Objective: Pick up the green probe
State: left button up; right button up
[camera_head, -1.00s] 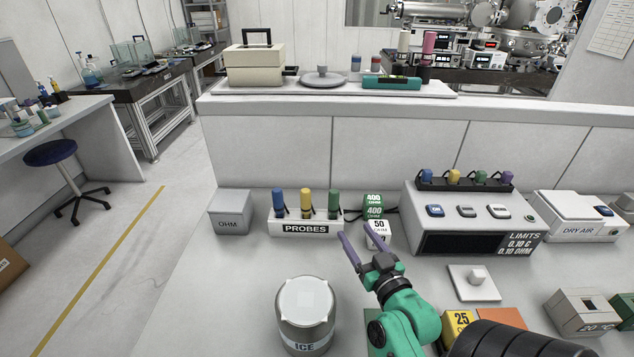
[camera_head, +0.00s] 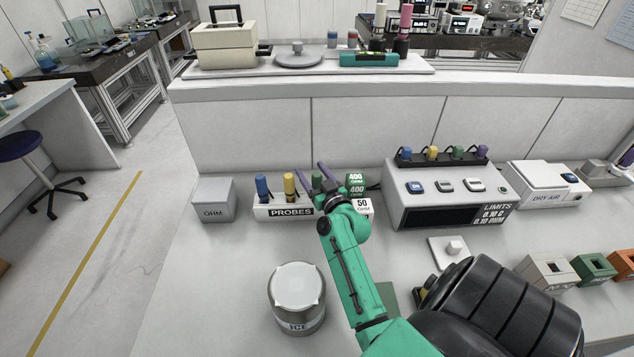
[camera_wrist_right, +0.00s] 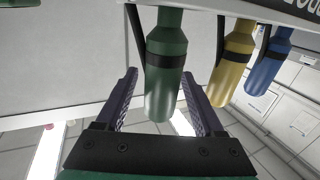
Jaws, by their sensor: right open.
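The green probe (camera_head: 317,181) stands in the white PROBES holder (camera_head: 290,211), mostly hidden behind my right gripper. The right gripper (camera_head: 307,170) is open at the right end of the holder. In the right wrist view the green probe (camera_wrist_right: 166,80) hangs inverted, with a dark band, between the two purple fingers of the gripper (camera_wrist_right: 160,78). Gaps show on both sides of it, and I see no clear contact. The yellow probe (camera_head: 290,186) and the blue probe (camera_head: 262,188) stand to its left in the same holder. My left gripper is not in view.
A grey OHM box (camera_head: 214,200) is left of the holder. Green and white ohm blocks (camera_head: 357,184) stand close on its right. The LIMITS instrument (camera_head: 450,195) is farther right. An ICE vessel (camera_head: 297,297) stands in front, left of my arm.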

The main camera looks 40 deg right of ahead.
jog(key=shift+w+f, duration=0.1)
grip_shut()
notch_tip(320, 180, up, 20)
dwell(0.4)
